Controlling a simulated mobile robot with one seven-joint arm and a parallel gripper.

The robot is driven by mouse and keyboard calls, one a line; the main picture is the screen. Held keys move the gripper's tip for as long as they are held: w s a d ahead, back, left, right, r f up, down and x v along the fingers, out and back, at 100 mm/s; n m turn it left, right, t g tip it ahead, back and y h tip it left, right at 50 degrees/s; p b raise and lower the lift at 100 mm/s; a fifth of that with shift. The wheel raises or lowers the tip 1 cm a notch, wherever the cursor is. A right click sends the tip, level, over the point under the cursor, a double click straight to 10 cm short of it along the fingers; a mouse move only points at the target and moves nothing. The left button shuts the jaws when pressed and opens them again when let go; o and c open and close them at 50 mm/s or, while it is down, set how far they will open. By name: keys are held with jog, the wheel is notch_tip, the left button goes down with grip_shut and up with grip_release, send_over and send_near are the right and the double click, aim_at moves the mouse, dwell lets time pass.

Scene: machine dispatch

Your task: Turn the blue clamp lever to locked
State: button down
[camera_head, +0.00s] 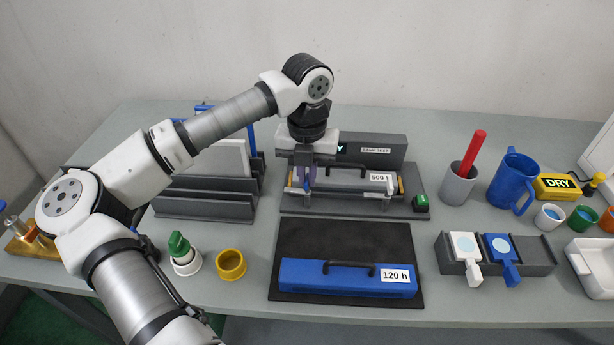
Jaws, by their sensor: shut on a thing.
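My gripper (304,186) points down over the left end of the dark machine fixture (350,207) at the back middle of the table. It is shut on a blue piece, which I take to be the blue clamp lever (312,174). Only a small part of the lever shows between and beside the fingers, so I cannot tell its angle. A grey cartridge with a handle and a "500" label (380,178) lies in the fixture. A green knob (420,203) is at the fixture's right end.
A blue "120 h" cartridge (345,278) lies on a black mat (340,238) in front. A grey rack (205,207) stands left of the fixture. A grey cup with a red rod (457,186), a blue mug (513,181) and a yellow "DRY" box (557,186) stand right.

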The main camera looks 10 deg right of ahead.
jog(key=m+b, duration=0.4)
jog(key=shift+f, duration=0.2)
jog(key=m+b, duration=0.3)
jog(key=m, duration=0.2)
jog(key=shift+r+m, duration=0.1)
jog(key=shift+m, duration=0.2)
jog(key=m+b, duration=0.1)
jog(key=m, duration=0.2)
jog(key=shift+r+m, duration=0.1)
jog(key=shift+m, duration=0.2)
jog(key=shift+m+b, duration=0.55)
jog(key=shift+m, duration=1.25)
jog(key=c, duration=1.5)
grip_release()
jog(key=shift+c, duration=0.2)
